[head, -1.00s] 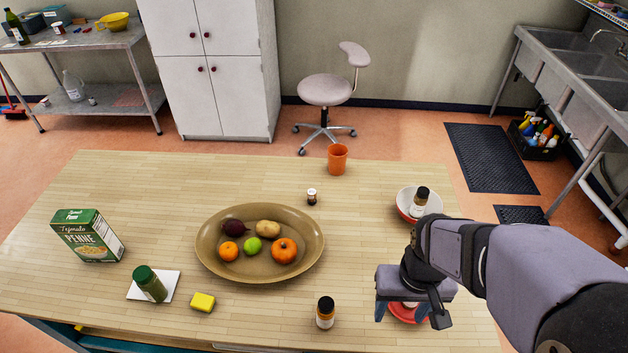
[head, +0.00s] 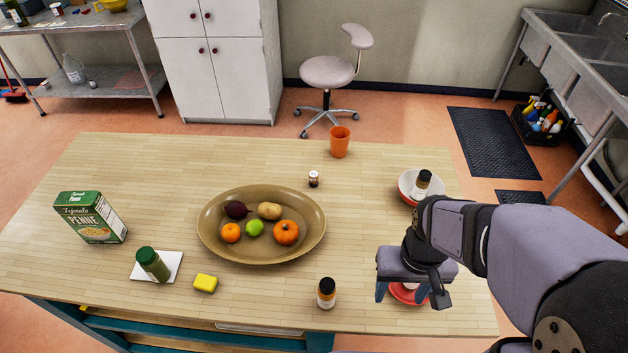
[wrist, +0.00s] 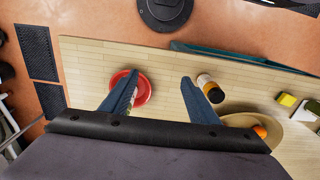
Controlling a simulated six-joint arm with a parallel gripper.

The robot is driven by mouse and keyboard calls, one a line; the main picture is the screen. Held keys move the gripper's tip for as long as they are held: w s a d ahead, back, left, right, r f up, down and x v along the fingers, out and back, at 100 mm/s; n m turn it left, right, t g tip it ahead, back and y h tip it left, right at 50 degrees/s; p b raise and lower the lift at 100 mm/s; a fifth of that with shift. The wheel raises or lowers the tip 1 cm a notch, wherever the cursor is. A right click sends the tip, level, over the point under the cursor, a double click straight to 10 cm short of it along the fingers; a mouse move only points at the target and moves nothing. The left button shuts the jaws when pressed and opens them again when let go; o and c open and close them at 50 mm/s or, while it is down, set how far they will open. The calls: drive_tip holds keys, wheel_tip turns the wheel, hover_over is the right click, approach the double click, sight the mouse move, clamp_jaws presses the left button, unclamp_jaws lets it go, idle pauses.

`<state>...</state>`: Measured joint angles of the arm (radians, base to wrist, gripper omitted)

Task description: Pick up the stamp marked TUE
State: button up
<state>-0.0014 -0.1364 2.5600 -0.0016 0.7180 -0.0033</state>
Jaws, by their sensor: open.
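I cannot make out the lettering TUE on anything. A small dark item with a white top (head: 314,179) stands behind the oval platter; it is too small to tell whether it is a stamp. My gripper (head: 401,299) is at the right of the table, above a red dish (head: 408,293), fingers pointing down, spread and empty. In the wrist view my gripper (wrist: 159,76) has its left finger partly over the red dish (wrist: 144,90). Something pale shows at the dish, mostly hidden by that finger, and I cannot tell what it is.
An oval platter (head: 205,232) holds vegetables and fruit. A dark bottle (head: 326,294) stands left of my gripper. A bowl (head: 406,187) with another bottle (head: 422,185) is behind it. An orange cup (head: 339,141), penne box (head: 91,217), green jar (head: 153,264) and yellow sponge (head: 205,283) stand apart.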

sight(313, 175)
drive_tip(key=shift+c, duration=1.1)
